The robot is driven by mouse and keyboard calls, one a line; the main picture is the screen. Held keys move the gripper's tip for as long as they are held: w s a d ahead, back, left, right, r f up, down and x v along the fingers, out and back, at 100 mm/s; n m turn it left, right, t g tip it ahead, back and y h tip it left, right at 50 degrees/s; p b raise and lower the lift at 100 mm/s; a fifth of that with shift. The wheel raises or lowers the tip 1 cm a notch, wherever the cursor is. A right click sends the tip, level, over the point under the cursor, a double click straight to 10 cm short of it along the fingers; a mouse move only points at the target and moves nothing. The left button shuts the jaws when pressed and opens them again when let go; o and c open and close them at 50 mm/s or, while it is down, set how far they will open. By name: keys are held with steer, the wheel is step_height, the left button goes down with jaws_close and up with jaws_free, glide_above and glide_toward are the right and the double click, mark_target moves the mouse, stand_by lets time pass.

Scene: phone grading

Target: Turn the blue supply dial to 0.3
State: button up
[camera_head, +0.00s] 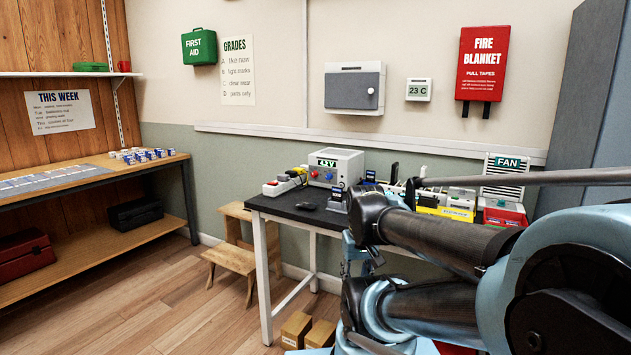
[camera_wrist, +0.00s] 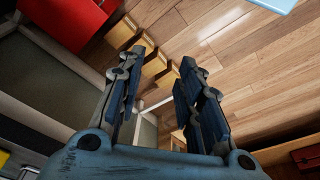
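The white supply box (camera_head: 346,163) stands at the back of the dark-topped workbench (camera_head: 290,206) in the head view. In the head view my gripper hangs beside the bench, apart from the dial and partly hidden by my arm.
A power strip (camera_head: 278,187) lies left of the supply box, and a black mouse-like object (camera_head: 307,206) lies in front. Phones on stands and a yellow item (camera_head: 446,212) crowd the bench's right. Cardboard boxes (camera_head: 296,328) and a wooden step stool (camera_head: 232,258) stand on the floor.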

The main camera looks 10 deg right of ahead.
steer(key=shift+o, duration=0.8)
steer(key=w+d+r+n+t+h, duration=0.1)
steer(key=w+r+n+h, duration=0.1)
steer(key=w+r+n, duration=0.4)
steer(key=w+d+r+n+t+h, duration=0.15)
steer(key=w+n, duration=0.25)
steer(key=w, duration=0.5)
steer(key=w+r+n+t+h, duration=0.1)
steer(key=w+r+n+h, duration=0.1)
steer(key=w+r+n, duration=0.4)
steer(key=w+a+r+n+t+h, duration=0.1)
steer(key=w+a+n, duration=0.15)
steer(key=w, duration=0.35)
steer(key=w+a+r+n+t+h, duration=0.1)
steer(key=w+a+r+n, duration=0.15)
steer(key=w, duration=0.35)
steer(key=n+t, duration=0.3)
steer(key=n, duration=0.5)
glide_toward(327, 177)
steer(key=x, duration=0.8)
steer(key=shift+w+f, duration=0.1)
